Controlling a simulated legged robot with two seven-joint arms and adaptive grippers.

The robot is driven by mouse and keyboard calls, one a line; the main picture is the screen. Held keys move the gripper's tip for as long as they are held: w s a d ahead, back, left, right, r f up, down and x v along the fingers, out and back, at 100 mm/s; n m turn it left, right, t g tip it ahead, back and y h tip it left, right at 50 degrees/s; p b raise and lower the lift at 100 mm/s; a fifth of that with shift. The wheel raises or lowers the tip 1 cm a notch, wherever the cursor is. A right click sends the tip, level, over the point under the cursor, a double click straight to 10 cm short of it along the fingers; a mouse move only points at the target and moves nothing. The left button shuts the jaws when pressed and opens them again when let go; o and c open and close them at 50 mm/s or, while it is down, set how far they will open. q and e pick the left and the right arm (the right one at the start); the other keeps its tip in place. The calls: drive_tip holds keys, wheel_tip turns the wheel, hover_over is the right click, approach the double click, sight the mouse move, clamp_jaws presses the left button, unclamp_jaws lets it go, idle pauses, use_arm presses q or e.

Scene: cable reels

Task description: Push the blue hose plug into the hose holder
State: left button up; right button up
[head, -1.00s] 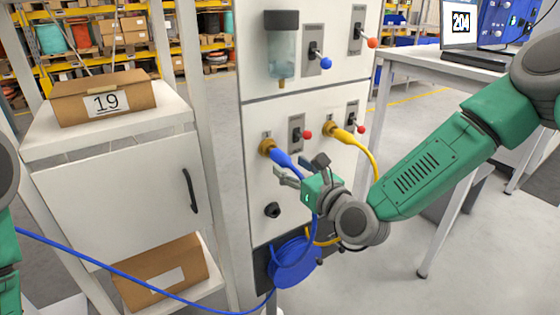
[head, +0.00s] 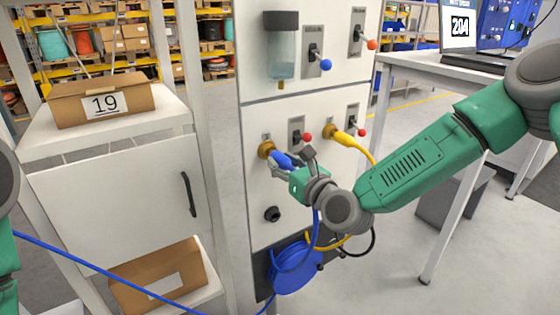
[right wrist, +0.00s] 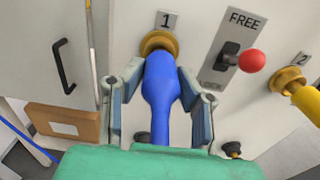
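The blue hose plug (right wrist: 161,90) points at the brass hose holder (right wrist: 158,43) under label 1 on the white panel. Its front end meets the holder's mouth; how deep it sits is hard to tell. In the head view, the blue plug (head: 284,160) is partly hidden by my right gripper (head: 282,167). In the right wrist view, the fingers of my right gripper (right wrist: 161,72) stand on both sides of the plug, with narrow gaps showing, so it looks open around it. My left gripper is out of view; only part of that arm shows at the left edge.
A yellow plug (head: 345,138) sits in holder 2 to the right. A red-knobbed lever (right wrist: 250,61) marked FREE is close to the right finger. A blue hose coil (head: 294,268) hangs below. A cabinet (head: 110,205) with boxes stands left, a table (head: 440,66) right.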

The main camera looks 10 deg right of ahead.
clamp_jaws()
drive_tip(key=shift+s, duration=0.1)
drive_tip(key=shift+s+d, duration=0.1)
drive_tip(key=shift+s+d, duration=0.1)
drive_tip(key=shift+s, duration=0.25)
drive_tip(key=shift+v, duration=1.7)
drive_tip(key=shift+v, duration=3)
